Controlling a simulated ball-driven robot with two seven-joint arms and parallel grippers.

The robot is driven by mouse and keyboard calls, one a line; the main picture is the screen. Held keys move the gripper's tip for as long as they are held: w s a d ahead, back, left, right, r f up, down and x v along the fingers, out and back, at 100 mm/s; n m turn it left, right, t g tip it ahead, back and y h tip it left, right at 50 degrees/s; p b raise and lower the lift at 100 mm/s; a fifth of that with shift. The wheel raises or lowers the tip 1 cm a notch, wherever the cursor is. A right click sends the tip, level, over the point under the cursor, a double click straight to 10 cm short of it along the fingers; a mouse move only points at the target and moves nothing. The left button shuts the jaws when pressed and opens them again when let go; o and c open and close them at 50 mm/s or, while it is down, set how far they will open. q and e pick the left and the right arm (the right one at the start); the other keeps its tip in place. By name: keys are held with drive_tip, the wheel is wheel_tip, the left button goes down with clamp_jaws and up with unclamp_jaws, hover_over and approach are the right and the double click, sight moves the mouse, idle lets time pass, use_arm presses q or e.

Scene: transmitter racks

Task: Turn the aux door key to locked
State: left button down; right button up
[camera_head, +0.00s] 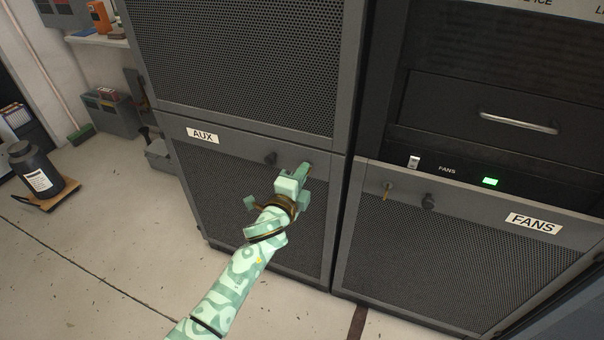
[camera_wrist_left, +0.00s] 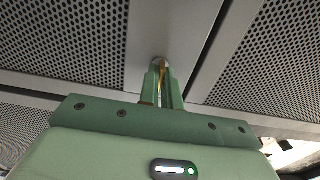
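The grey AUX door (camera_head: 230,190) is the lower left panel, with its AUX label at its upper left. My left gripper (camera_head: 305,171) reaches its upper right corner, and the gripper hides most of the key there in the head view. In the left wrist view, the two green fingers (camera_wrist_left: 161,68) are close together at the door frame. The brass aux door key (camera_wrist_left: 162,76) shows as a thin strip between them, so they look shut on it. The key's exact turn angle is hidden. My right gripper is in neither view.
A dark knob (camera_head: 270,158) sits left of the gripper on the AUX door. Open floor lies to the left, with a dark canister (camera_head: 36,170) farther off.

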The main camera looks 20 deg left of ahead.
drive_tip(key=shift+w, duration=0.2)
use_arm(q)
drive_tip(key=n+p, duration=0.6)
drive_tip(key=n, duration=1.1)
drive_tip(key=shift+f+n, duration=0.1)
drive_tip(key=shift+n, duration=0.3)
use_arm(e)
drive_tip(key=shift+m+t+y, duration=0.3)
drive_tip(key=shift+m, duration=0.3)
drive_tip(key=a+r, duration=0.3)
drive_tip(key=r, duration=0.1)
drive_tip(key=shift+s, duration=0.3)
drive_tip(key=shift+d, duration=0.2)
